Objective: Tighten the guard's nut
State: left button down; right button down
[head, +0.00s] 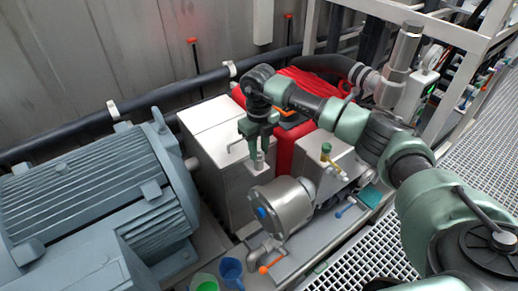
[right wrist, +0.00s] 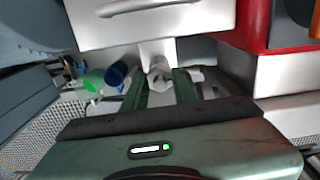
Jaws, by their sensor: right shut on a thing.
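My right gripper (head: 259,150) points down beside the front of a pale metal box (head: 222,150). It also shows in the right wrist view (right wrist: 158,84), where its two green fingers close around a small pale metal piece (right wrist: 158,66). That piece, seemingly the guard's nut, sits at the end of a light bracket below the box. In the head view the small metal piece (head: 259,166) shows just under the fingertips. Its exact shape and thread are too small to tell. My left gripper is in neither view.
A large grey-blue motor (head: 90,200) fills the left. A steel cylinder (head: 283,206) with a blue centre stands below the gripper. A red cover (head: 310,95) lies behind my right arm. Blue (head: 231,270) and green (head: 205,283) cups stand at the front. Grating (head: 375,250) is at right.

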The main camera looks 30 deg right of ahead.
aim_at(259, 153)
jog(key=shift+w+r, duration=0.15)
dwell(0.4)
jog(key=c, duration=1.1)
grip_release()
notch_tip(259, 153, up, 8)
jog(key=shift+f+b, duration=0.15)
jog(key=shift+b, duration=0.45)
jog(key=shift+f, duration=0.1)
